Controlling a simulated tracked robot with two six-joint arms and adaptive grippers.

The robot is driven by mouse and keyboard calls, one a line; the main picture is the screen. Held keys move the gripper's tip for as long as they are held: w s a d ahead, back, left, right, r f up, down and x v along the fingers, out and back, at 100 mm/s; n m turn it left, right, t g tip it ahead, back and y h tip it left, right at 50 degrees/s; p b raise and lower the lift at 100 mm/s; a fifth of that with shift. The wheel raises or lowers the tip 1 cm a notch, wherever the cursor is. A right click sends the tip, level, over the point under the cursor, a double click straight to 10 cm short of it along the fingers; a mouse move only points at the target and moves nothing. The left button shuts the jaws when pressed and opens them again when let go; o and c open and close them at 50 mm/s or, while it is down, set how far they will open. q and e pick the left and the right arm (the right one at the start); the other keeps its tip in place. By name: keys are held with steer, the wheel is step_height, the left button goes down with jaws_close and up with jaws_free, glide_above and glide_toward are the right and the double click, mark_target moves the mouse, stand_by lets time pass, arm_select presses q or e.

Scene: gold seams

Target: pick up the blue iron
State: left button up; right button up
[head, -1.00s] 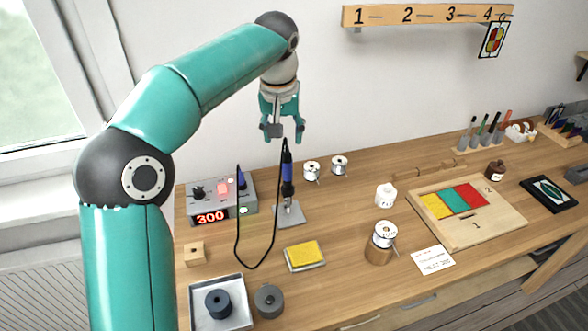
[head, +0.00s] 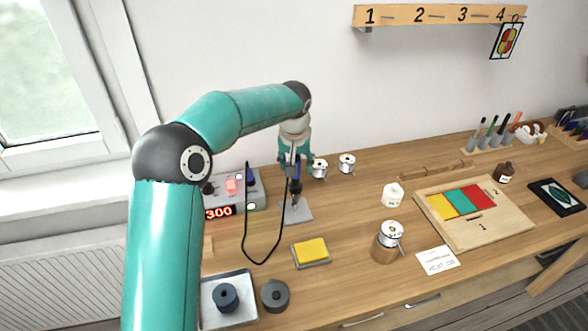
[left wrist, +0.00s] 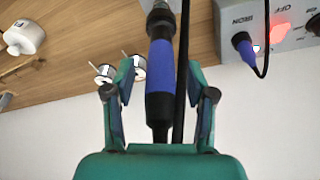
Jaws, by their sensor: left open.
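The blue iron (head: 297,187) stands upright in its grey stand (head: 299,213) on the wooden bench, with a black cable looping to the station. In the left wrist view the blue iron (left wrist: 160,67) runs lengthwise between my fingers, its blue grip and black end showing. My left gripper (head: 294,166) is over the top of the iron in the head view. In the left wrist view my left gripper (left wrist: 160,80) is open, its fingers on either side of the handle with gaps. The black cable passes close beside the handle. My right gripper is not in view.
The soldering station (head: 240,192), reading 300, stands left of the iron. Two solder spools (head: 347,164) are just right of it. A yellow sponge (head: 312,249) and a black loop of cable (head: 263,255) lie in front. A white bottle (head: 392,195) stands farther right.

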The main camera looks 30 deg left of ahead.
arm_select(q)
steer(key=shift+w+f, duration=0.1)
steer(key=shift+f, duration=0.4)
jaws_close()
steer(key=shift+r, duration=0.2)
